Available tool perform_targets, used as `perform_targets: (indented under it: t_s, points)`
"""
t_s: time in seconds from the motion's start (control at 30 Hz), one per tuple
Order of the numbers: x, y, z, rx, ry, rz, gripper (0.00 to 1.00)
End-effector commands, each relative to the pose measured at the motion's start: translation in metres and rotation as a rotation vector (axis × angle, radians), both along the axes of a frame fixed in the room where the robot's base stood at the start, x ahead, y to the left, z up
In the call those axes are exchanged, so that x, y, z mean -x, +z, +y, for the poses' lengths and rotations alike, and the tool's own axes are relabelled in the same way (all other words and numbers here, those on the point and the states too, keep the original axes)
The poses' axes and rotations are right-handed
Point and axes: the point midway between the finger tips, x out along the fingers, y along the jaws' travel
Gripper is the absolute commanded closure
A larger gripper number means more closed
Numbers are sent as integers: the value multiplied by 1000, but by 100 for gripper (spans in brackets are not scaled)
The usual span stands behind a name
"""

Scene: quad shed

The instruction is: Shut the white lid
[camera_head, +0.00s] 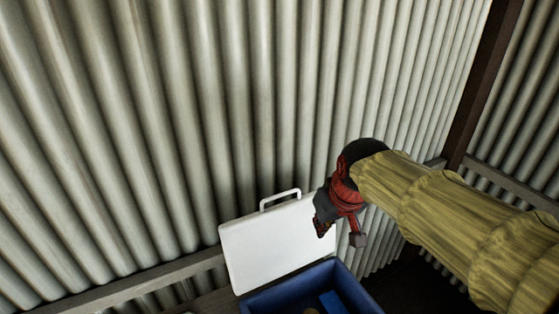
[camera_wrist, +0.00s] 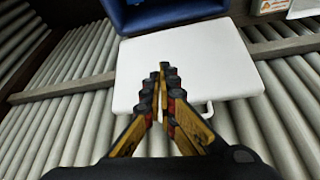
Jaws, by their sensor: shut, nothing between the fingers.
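The white lid (camera_head: 266,244) stands raised at the back of a blue box (camera_head: 262,302) in the head view, with a white handle on its top edge. The lid also fills the middle of the wrist view (camera_wrist: 220,55), its handle partly hidden behind my fingers. My gripper (camera_head: 320,232) is in front of the lid's right part. In the wrist view my gripper (camera_wrist: 162,72) has its fingertips together, with nothing between them, over the lid's face. I cannot tell whether the fingertips touch the lid.
A corrugated metal wall (camera_head: 150,120) rises close behind the lid, with a horizontal rail (camera_head: 130,288) along it. A dark post (camera_head: 487,75) stands at the right. A blue item (camera_head: 333,302) lies in the box. The space above the lid is free.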

Motion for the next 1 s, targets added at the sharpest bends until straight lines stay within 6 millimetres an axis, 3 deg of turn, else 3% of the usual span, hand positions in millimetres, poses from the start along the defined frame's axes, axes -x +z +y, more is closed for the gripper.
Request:
perform_targets:
  t_s: [0.03, 0.2, 0.53, 0.7, 1.0]
  points:
    - [-16, 20, 6, 1, 16, 10, 100]
    - [-66, 51, 25, 6, 67, 28, 100]
    - [-154, 84, 67, 12, 160, 60, 100]
    - [-180, 87, 81, 14, 191, 70, 100]
    - [-194, 73, 89, 15, 203, 74, 100]
